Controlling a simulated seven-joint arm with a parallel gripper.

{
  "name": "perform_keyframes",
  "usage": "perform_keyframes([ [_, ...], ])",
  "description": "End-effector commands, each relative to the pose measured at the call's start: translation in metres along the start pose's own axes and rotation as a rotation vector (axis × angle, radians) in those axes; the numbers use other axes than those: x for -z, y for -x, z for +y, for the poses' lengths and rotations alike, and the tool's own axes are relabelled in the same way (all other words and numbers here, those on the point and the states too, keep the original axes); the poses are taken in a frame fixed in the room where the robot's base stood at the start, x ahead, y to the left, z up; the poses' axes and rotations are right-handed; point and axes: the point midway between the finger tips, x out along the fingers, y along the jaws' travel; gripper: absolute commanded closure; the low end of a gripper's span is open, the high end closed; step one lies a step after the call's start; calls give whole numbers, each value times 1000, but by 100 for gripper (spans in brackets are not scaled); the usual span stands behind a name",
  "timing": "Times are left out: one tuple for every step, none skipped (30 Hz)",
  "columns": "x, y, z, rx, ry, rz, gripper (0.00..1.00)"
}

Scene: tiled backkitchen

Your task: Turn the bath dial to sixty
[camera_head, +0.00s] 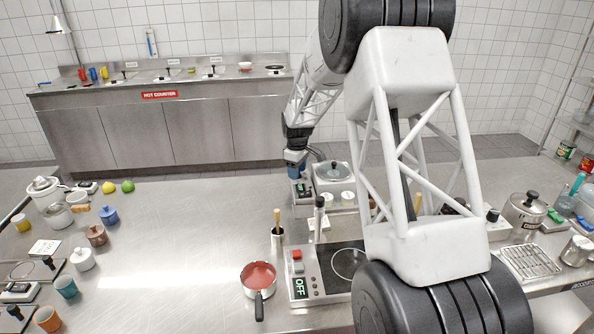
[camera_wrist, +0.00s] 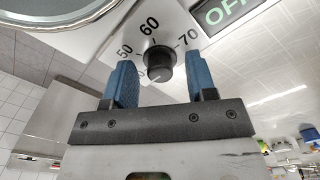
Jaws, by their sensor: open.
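The bath dial (camera_wrist: 160,60) is a black round knob on a pale plate, marked 50, 60 and 70, in the wrist view. The 60 is above the knob, 50 to its left and 70 to its right. I cannot clearly tell which number its pointer faces. My gripper (camera_wrist: 162,72) is open, with one blue finger on each side of the knob; I cannot tell whether they touch it. In the head view my gripper (camera_head: 297,168) is at the bath (camera_head: 333,172), left of its round lid, and hides the dial there.
An OFF display (camera_wrist: 222,12) is beside the dial. In the head view, a hotplate (camera_head: 345,265) with its own OFF sign stands nearer, beside a red-filled saucepan (camera_head: 259,277). A utensil holder (camera_head: 278,238) stands close by. The steel counter (camera_head: 170,230) is clear at left centre.

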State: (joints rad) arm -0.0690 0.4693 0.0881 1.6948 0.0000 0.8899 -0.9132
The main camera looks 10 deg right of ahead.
Motion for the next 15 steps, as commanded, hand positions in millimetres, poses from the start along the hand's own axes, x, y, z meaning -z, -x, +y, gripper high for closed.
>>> perform_keyframes([
  [0, 0, 0, 0, 0, 0, 48],
  [0, 0, 0, 0, 0, 0, 48],
  [0, 0, 0, 0, 0, 0, 48],
  [0, 0, 0, 0, 0, 0, 48],
  [0, 0, 0, 0, 0, 0, 48],
  [0, 0, 0, 0, 0, 0, 48],
  [0, 0, 0, 0, 0, 0, 53],
  [0, 0, 0, 0, 0, 0, 57],
  [0, 0, 0, 0, 0, 0, 64],
  [0, 0, 0, 0, 0, 0, 68],
  [0, 0, 0, 0, 0, 0, 73],
  [0, 0, 0, 0, 0, 0, 79],
  [0, 0, 0, 0, 0, 0, 84],
  [0, 0, 0, 0, 0, 0, 88],
  [0, 0, 0, 0, 0, 0, 94],
])
